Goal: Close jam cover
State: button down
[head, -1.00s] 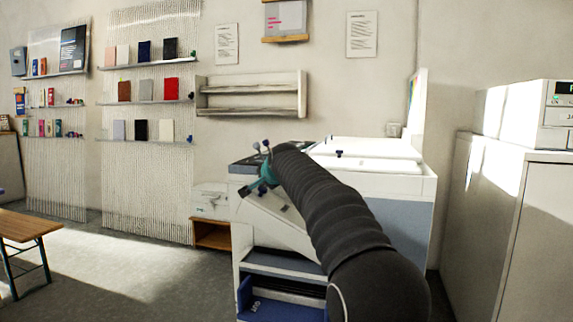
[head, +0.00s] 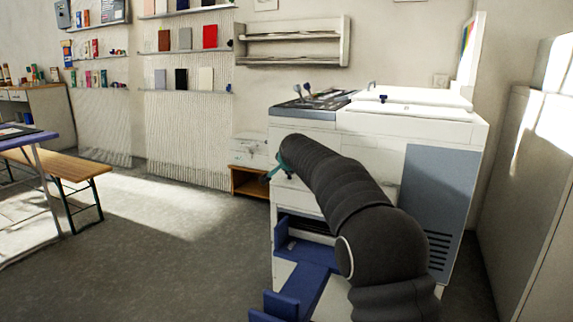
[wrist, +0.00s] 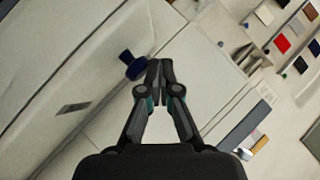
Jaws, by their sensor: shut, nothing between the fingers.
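A white copier-like machine (head: 310,150) stands ahead, with a grey side panel (head: 432,200). I cannot tell for sure which panel is the jam cover. In the wrist view a pale panel (wrist: 60,65) has a blue knob (wrist: 132,62) just left of my fingertips. My gripper (wrist: 160,68) is shut and empty, with the panel behind it. In the head view my arm hides most of the gripper, and only a teal part shows by the machine's left front.
Blue parts (head: 302,285) jut out low at the machine's front. A tall grey cabinet (head: 530,200) stands close on the right. A wooden bench (head: 75,167) and a table stand at the left. The floor (head: 170,250) between bench and machine is clear.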

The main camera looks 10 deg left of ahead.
jog(key=shift+f, duration=0.4)
